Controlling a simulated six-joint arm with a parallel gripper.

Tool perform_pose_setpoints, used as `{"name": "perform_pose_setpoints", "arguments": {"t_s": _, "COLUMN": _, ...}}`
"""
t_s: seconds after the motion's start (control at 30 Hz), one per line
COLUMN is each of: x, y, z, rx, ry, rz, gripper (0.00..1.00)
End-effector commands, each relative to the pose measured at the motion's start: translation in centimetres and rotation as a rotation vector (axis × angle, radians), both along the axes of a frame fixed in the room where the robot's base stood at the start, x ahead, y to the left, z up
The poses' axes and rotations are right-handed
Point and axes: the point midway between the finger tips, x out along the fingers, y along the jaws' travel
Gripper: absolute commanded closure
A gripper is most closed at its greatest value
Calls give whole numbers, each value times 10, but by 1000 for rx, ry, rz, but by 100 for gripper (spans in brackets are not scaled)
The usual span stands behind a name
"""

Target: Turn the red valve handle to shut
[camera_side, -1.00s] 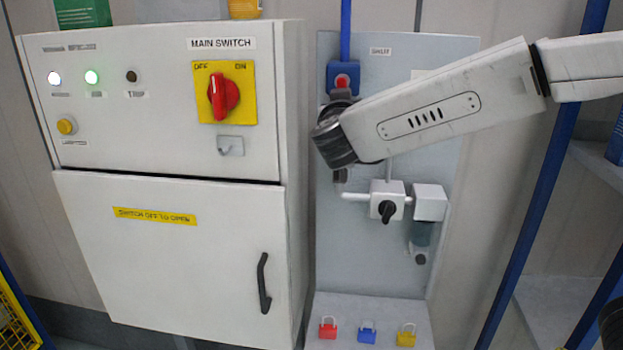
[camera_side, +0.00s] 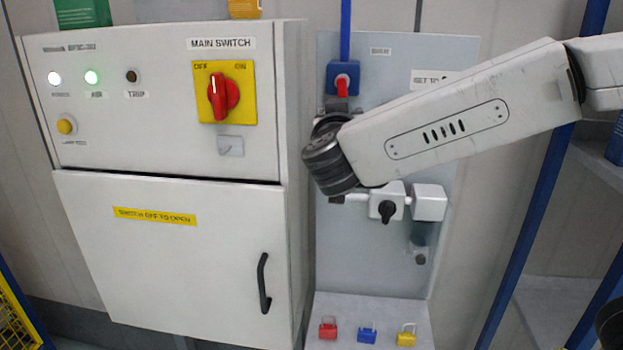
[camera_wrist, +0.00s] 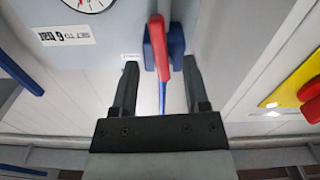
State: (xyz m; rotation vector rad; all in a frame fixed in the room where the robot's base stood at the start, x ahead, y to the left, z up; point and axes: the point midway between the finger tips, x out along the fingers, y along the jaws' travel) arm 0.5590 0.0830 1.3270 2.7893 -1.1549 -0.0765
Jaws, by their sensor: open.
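The red valve handle (camera_side: 342,86) sits on a blue valve body (camera_side: 344,70) at the top of the grey panel, and points down in the side view. In the wrist view the long red handle (camera_wrist: 158,45) runs down the picture between my two fingers. My gripper (camera_wrist: 160,65) is open, one finger on each side of the handle, with a visible gap on both sides. I cannot tell how deep the handle sits between the fingers. In the side view my wrist hides most of my gripper, just below the valve.
A white cabinet (camera_side: 160,265) with a red main switch (camera_side: 222,97) stands left of the panel. A white fitting with a black knob (camera_side: 387,210) is below my wrist. Several small padlocks (camera_side: 367,332) lie on the shelf. A gauge (camera_wrist: 88,3) shows in the wrist view.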

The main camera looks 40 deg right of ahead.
Motion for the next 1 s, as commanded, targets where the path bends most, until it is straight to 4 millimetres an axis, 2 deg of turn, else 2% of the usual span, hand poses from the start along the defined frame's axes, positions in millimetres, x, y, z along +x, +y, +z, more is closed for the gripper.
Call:
{"name": "perform_pose_setpoints", "arguments": {"t_s": 0.43, "x": -7, "y": 7, "z": 0, "rx": -1, "ry": 1, "rz": 0, "gripper": 41}}
{"name": "perform_pose_setpoints", "arguments": {"t_s": 0.6, "x": -7, "y": 7, "z": 0, "rx": -11, "ry": 12, "rz": 4, "gripper": 95}}
{"name": "perform_pose_setpoints", "arguments": {"t_s": 0.63, "x": -7, "y": 8, "z": 0, "rx": -18, "ry": 18, "rz": 6, "gripper": 100}}
{"name": "perform_pose_setpoints", "arguments": {"t_s": 0.83, "x": -9, "y": 13, "z": -1, "rx": -111, "ry": 111, "rz": 35, "gripper": 100}}
{"name": "perform_pose_setpoints", "arguments": {"t_s": 1.0, "x": -11, "y": 20, "z": -1, "rx": -265, "ry": 256, "rz": 82, "gripper": 100}}
